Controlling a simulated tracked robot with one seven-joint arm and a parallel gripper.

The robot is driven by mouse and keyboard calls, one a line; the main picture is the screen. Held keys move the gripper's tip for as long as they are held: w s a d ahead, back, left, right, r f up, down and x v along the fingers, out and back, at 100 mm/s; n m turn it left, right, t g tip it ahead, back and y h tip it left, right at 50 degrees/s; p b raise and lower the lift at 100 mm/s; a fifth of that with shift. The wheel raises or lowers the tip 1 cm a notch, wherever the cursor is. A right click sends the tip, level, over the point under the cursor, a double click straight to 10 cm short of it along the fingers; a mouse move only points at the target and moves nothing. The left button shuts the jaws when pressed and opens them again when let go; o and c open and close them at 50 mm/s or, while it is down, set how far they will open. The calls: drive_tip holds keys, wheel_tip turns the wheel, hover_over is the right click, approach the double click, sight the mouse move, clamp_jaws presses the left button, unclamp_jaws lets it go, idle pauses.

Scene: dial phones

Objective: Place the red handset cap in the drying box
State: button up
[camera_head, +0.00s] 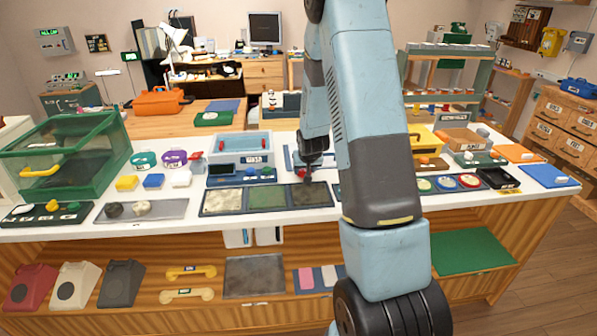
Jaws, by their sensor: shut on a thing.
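My gripper (304,172) is small in the view, above the back edge of the dark right-hand section of a three-part tray (265,198). It is shut on a small red piece (302,174), which looks like the red handset cap; its outline is partly hidden by the fingers. A large green-framed box with clear walls and a yellow handle (68,157) stands at the far left of the counter and may be the drying box.
A blue basin (240,147) stands left of my gripper, with a red item at its left. Yellow, blue and white sponges (153,181) and a grey tray (142,210) lie between the green box and the three-part tray. My arm hides part of the counter's right half.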

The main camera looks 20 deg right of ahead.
drive_tip(key=o, duration=0.9)
drive_tip(key=shift+s+f, duration=0.1)
drive_tip(key=shift+f, duration=0.15)
drive_tip(key=shift+o, duration=1.1)
drive_tip(key=shift+r, duration=0.15)
